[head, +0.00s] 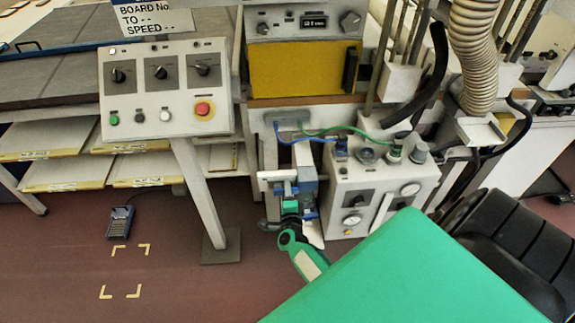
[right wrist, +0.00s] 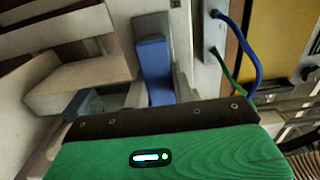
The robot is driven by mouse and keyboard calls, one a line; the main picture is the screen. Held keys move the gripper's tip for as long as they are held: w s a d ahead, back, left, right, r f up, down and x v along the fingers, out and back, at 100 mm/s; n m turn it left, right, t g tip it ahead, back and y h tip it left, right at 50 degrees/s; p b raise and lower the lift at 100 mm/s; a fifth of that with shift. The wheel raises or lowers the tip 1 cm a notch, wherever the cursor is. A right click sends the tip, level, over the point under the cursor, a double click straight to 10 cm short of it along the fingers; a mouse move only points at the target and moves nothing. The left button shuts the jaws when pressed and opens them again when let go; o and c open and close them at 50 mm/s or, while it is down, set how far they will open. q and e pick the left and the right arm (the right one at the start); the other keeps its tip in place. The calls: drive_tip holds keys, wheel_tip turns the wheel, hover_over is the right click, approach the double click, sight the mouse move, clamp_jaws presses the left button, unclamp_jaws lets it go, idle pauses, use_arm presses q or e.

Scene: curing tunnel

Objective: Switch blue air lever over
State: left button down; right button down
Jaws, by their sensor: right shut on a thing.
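The blue air lever (right wrist: 154,62) shows in the right wrist view as a blue bar below a grey block. My right gripper (right wrist: 158,92) is shut on it, with a grey finger on either side. In the head view my right gripper (head: 291,181) is left of the white air box (head: 372,212) and below the bracket with the blue and green hoses. The lever is mostly hidden there by the gripper, so I cannot tell its exact angle. My left gripper is not in view.
The air box carries gauges and knobs, with hoses (head: 318,133) above it. A sloped control panel (head: 165,90) on a post (head: 203,195) stands to the left. Open floor is at the lower left.

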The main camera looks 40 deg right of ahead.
idle(0.4)
drive_tip(key=c, duration=1.2)
unclamp_jaws()
drive_tip(key=shift+a, duration=0.1)
drive_tip(key=shift+o, duration=0.2)
use_arm(q)
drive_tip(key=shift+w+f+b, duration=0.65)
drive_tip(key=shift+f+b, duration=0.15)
drive_tip(key=shift+b, duration=0.2)
use_arm(e)
drive_tip(key=v, duration=1.3)
drive_tip(key=shift+s, duration=0.4)
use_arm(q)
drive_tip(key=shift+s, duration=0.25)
use_arm(e)
drive_tip(key=shift+a, duration=0.15)
